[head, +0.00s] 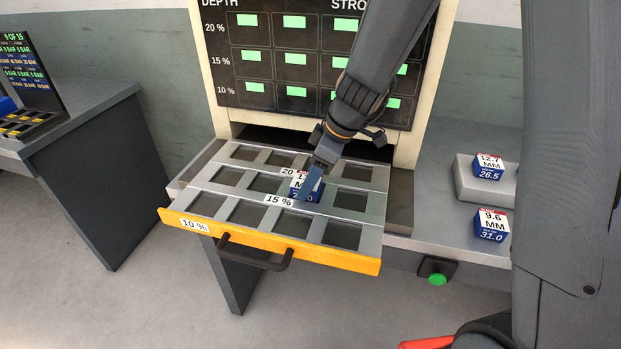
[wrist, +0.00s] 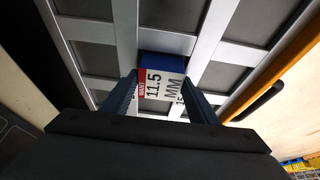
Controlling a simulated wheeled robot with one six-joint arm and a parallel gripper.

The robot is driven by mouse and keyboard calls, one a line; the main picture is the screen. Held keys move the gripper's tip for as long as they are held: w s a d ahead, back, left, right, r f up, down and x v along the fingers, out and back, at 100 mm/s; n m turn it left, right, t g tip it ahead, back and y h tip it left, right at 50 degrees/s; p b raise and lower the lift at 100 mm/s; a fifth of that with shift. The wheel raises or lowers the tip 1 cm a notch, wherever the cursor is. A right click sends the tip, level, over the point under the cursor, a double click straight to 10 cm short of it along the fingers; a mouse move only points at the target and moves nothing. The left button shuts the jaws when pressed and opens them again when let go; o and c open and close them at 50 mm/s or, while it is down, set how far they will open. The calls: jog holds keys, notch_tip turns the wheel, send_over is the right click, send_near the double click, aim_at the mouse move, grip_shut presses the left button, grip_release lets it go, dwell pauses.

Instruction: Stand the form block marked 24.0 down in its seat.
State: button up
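A blue form block (head: 299,187) with a white and red label is at the middle row, third column of the drawer tray (head: 240,194). Its lower number is partly covered and seems to end in .0. In the wrist view the block (wrist: 160,88) reads 11.5 MM; its lower line is cut off. My gripper (head: 313,180) reaches down over it, with one finger close on each side (wrist: 163,104), and looks shut on it. Whether the block's base is in the seat or just above it, I cannot tell.
The pulled-out drawer has an orange front (head: 270,246) with a black handle. Row tags read 20 %, 15 % and 10 %. The other seats look empty. Blocks marked 26.5 (head: 488,168) and 31.0 (head: 491,225) stand on the right. A chart board (head: 300,60) rises behind.

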jog(key=shift+o, duration=1.3)
jog(key=shift+r, duration=0.1)
jog(key=shift+r, duration=0.2)
jog(key=b+v, duration=0.2)
jog(key=v, duration=0.9)
jog(key=shift+d+r, duration=0.2)
jog(key=shift+r, duration=0.1)
